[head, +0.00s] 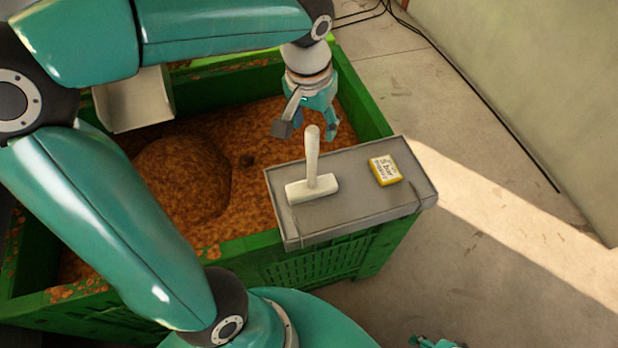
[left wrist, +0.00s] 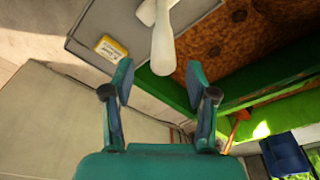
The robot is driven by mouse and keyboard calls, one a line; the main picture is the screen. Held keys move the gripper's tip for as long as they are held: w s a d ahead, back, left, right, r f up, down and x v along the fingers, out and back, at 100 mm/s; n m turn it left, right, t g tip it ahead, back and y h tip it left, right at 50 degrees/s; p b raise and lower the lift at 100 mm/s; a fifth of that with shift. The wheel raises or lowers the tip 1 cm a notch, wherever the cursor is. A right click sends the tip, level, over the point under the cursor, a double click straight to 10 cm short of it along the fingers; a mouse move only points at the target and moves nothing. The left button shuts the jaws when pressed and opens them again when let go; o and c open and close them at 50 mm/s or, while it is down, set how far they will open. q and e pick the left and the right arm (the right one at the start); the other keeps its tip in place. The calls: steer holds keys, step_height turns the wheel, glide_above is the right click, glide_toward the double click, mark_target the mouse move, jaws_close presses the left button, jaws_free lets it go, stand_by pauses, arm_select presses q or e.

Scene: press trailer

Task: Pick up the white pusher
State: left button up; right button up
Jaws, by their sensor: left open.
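The white pusher (head: 312,160) stands upright on a grey shelf (head: 350,210), with its wide head down and its handle up. In the left wrist view, the pusher's handle (left wrist: 162,45) points towards the gap between my fingers. My left gripper (head: 308,128) is open and empty, at the top end of the handle. In the left wrist view, my left gripper (left wrist: 158,82) has its fingers spread either side of the handle's line. A small teal part at the bottom edge of the head view looks like my right gripper (head: 434,342), mostly cut off.
A yellow labelled block (head: 384,171) lies on the shelf right of the pusher. The shelf sits on the corner of a green bin (head: 377,115) filled with brown pulp (head: 255,150). A pale chute (head: 133,100) hangs over the bin. Bare floor and a wall lie to the right.

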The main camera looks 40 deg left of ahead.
mark_target(314, 139)
arm_select(q)
steer(key=shift+w+a+f, duration=0.1)
steer(key=shift+w+f, duration=0.05)
steer(key=shift+f, duration=1.25)
steer(key=shift+w+a+f, duration=0.1)
steer(key=shift+w+f, duration=0.05)
steer(key=shift+f, duration=1.25)
jaws_close()
steer(key=shift+r, duration=0.1)
